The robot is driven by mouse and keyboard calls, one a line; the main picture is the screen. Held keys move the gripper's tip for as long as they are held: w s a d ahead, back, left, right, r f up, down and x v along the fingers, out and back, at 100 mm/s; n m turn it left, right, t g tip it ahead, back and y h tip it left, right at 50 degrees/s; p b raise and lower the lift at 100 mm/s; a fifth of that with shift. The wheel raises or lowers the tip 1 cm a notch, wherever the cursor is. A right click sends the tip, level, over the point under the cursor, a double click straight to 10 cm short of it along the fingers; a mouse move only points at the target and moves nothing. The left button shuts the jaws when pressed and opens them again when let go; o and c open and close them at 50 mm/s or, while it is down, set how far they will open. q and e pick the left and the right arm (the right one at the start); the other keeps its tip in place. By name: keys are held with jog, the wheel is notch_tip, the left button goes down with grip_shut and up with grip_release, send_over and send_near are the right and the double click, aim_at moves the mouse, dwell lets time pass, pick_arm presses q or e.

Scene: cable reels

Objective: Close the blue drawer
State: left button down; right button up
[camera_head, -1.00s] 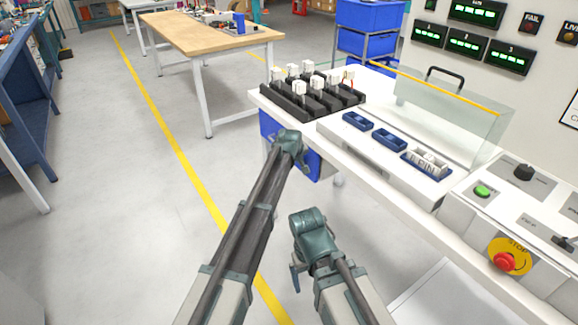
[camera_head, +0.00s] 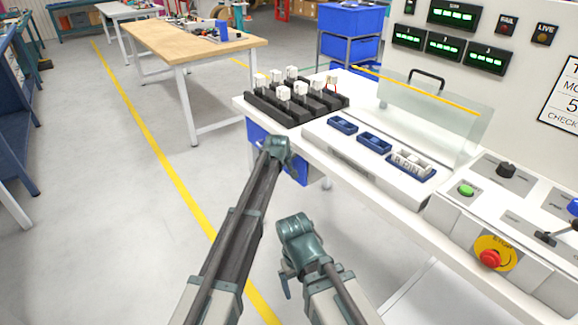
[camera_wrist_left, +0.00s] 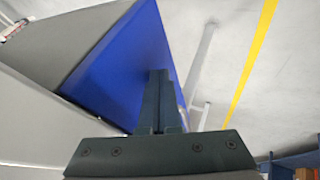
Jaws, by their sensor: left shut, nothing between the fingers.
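The blue drawer (camera_head: 258,137) is under the left end of the white workbench (camera_head: 410,195), partly hidden by my left arm. Its blue front (camera_wrist_left: 122,65) fills the upper middle of the left wrist view. How far it stands out is not clear. My left gripper (camera_head: 281,160) is at the drawer front. In the wrist view its fingers (camera_wrist_left: 159,75) are together, with nothing between them, and overlap the blue face; I cannot tell whether they touch it. My right gripper (camera_head: 286,288) hangs low in front of the bench, away from the drawer; its fingers are mostly hidden.
A black rack (camera_head: 290,105) with white connectors and blue trays (camera_head: 374,142) sit on the bench, near a clear guard (camera_head: 430,120). A red stop button (camera_head: 491,259) is at right. A wooden table (camera_head: 180,42) stands behind. The floor at left is clear.

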pick_arm(q)
jog(key=s+a+r+p, duration=0.5)
jog(key=s+r+p, duration=0.3)
jog(key=s+a+r+m+g+y+p, duration=0.1)
jog(key=s+a+m+g+p, duration=0.1)
jog(key=s, duration=1)
jog(key=s+a+r+m+g+y+p, duration=0.1)
jog(key=s+a+m+g+p, duration=0.1)
jog(key=s, duration=1.1)
jog(key=s+a+r+m+g+y+p, duration=0.1)
jog(key=s+a+r+m+g+p, duration=0.1)
jog(key=s, duration=1)
jog(key=m+g+p, duration=0.1)
jog(key=m+p, duration=0.1)
jog(key=m, duration=0.1)
jog(key=shift+s+a, duration=0.15)
jog(key=shift+s, duration=0.25)
